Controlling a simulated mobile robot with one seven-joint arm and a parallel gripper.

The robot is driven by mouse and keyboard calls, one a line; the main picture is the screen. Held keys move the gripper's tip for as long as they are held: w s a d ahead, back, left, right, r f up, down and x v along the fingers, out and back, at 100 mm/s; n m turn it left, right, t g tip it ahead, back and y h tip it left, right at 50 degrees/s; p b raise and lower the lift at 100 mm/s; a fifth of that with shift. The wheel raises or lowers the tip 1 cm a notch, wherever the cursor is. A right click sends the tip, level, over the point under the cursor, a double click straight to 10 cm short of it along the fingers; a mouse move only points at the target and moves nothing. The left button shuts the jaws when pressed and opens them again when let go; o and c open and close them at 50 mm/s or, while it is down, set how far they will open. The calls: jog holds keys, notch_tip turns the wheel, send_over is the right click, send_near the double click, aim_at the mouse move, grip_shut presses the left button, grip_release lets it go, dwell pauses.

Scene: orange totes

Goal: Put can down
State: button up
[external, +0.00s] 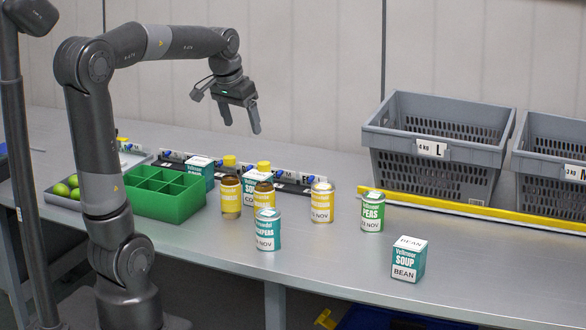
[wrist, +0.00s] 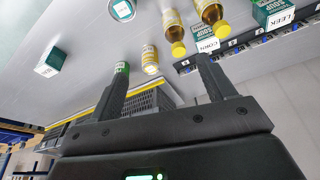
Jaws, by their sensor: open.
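My gripper (external: 240,117) is open and empty, raised above the back of the table (external: 330,265). In the wrist view its two fingers (wrist: 155,90) are spread wide with nothing between them. Several cans stand upright on the table below it: a teal can (external: 267,230) at the front, a yellow can (external: 322,202) and a green-labelled peas can (external: 372,212) to its right. In the wrist view the yellow can (wrist: 150,60) and the green can (wrist: 122,68) show near the left finger, and the teal can (wrist: 122,10) at the top edge. Which can the task means cannot be told.
A bean soup box (external: 409,260) stands alone at the front right. Bottles (external: 230,197), more soup boxes (external: 200,172), a green divided tray (external: 165,195) and a tray of green fruit (external: 62,190) are left. Grey crates (external: 430,150) stand behind a yellow-edged rail (external: 455,208). The front middle is clear.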

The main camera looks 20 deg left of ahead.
jog(key=s+a+f+n, duration=0.1)
jog(key=s+a+f, duration=0.1)
jog(key=s, duration=0.3)
jog(key=s+a+f+n+t, duration=0.1)
jog(key=s+a+f, duration=0.1)
jog(key=s, duration=0.4)
jog(key=s+a+f+n+t+y, duration=0.1)
jog(key=s+a+f, duration=0.1)
jog(key=s, duration=0.3)
jog(key=shift+s+a, duration=0.3)
jog(key=shift+a, duration=0.6)
jog(key=shift+o, duration=0.2)
